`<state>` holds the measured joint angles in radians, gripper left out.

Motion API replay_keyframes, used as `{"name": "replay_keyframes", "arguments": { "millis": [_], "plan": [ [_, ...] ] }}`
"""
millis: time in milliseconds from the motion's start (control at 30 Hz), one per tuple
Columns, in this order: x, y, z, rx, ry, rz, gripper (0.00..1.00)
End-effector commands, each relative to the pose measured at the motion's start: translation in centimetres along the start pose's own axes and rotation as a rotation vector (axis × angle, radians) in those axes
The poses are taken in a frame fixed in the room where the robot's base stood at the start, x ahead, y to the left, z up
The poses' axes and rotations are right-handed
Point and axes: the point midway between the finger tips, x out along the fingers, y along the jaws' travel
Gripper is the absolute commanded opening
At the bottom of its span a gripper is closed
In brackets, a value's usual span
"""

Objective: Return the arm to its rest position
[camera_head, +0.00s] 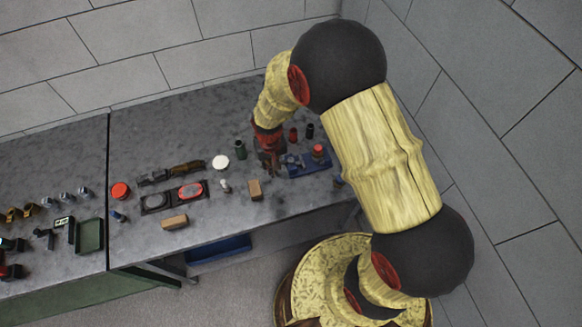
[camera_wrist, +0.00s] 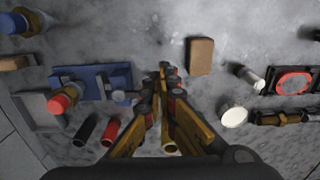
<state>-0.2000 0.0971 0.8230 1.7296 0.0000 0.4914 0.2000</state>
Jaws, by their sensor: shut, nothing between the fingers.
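My arm is bent over the grey bench, its yellow links filling the right half of the head view. My gripper (camera_head: 270,168) points down over the bench between a blue fixture (camera_head: 296,166) and a brown block (camera_head: 255,190). In the wrist view my gripper (camera_wrist: 163,70) has its fingertips together with nothing between them. The blue fixture (camera_wrist: 93,78) lies just left of the fingers there, and the brown block (camera_wrist: 200,56) lies to the upper right. The gap between the fingertips and the bench is hard to judge.
Red (camera_wrist: 109,132) and black (camera_wrist: 85,132) cylinders stand close to the gripper's left side. A white disc (camera_wrist: 233,117) is to its right. A dark tray with a red disc (camera_head: 191,191) and several small parts cover the bench's left. Walls stand behind and right.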

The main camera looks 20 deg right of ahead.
Motion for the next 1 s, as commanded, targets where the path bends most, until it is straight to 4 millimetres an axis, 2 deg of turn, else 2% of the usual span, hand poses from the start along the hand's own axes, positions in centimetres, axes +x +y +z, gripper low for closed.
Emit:
{"name": "replay_keyframes", "arguments": {
  "millis": [233, 800, 900, 1000],
  "plan": [
    [-1.8, 0.0, 0.0, 0.000, 0.000, 0.000, 0.00],
    [-1.7, 0.0, 0.0, -0.004, -0.001, 0.000, 0.00],
    [-1.7, 0.2, 0.9, -0.028, -0.032, 0.006, 0.00],
    [-1.4, 0.7, 3.3, -0.048, -0.089, 0.016, 0.00]
  ]
}}
